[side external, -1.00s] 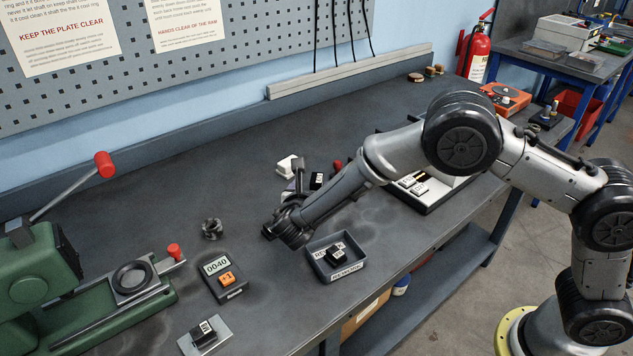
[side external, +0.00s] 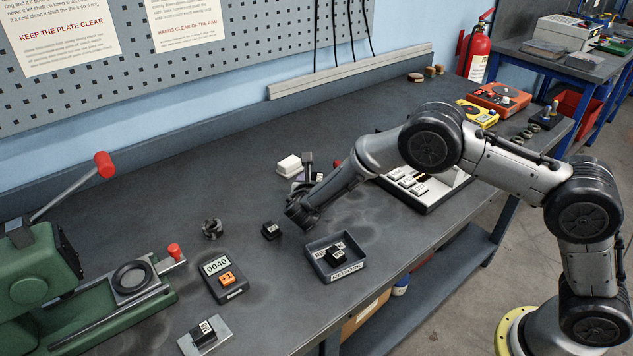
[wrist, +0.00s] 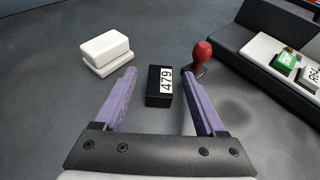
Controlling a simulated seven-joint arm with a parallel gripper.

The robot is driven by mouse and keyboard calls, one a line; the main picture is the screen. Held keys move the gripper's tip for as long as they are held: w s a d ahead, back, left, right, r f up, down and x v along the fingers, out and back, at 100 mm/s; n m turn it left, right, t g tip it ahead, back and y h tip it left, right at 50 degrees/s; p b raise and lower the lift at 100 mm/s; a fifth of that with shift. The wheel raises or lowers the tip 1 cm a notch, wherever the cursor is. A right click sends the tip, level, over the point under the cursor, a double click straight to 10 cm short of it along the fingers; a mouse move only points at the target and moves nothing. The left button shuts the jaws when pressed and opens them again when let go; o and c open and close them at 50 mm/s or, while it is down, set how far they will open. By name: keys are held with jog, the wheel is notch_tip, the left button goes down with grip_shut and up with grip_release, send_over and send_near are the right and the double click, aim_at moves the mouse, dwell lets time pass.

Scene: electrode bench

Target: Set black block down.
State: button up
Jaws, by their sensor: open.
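A black block with a white label reading 479 (wrist: 158,88) stands on the bench. In the wrist view it shows between the two purple fingers of my open gripper (wrist: 160,73), with a gap on each side. How high the fingers are above the bench is hard to tell. In the side view this block (side external: 319,178) is partly hidden behind my gripper. Another black block (side external: 271,232) sits alone on bare bench, apart from my gripper. More black blocks lie in the rework tray (side external: 351,276) and on a metal plate (side external: 218,341) at the front.
A white block (wrist: 105,47) and a red-handled tool (wrist: 202,53) flank the labelled block. A 0040 holder with an orange block (side external: 228,279) and a green press (side external: 45,270) stand left. Bench between is mostly clear.

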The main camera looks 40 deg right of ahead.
jog(key=shift+c, duration=0.3)
grip_shut()
jog(key=shift+r, duration=0.1)
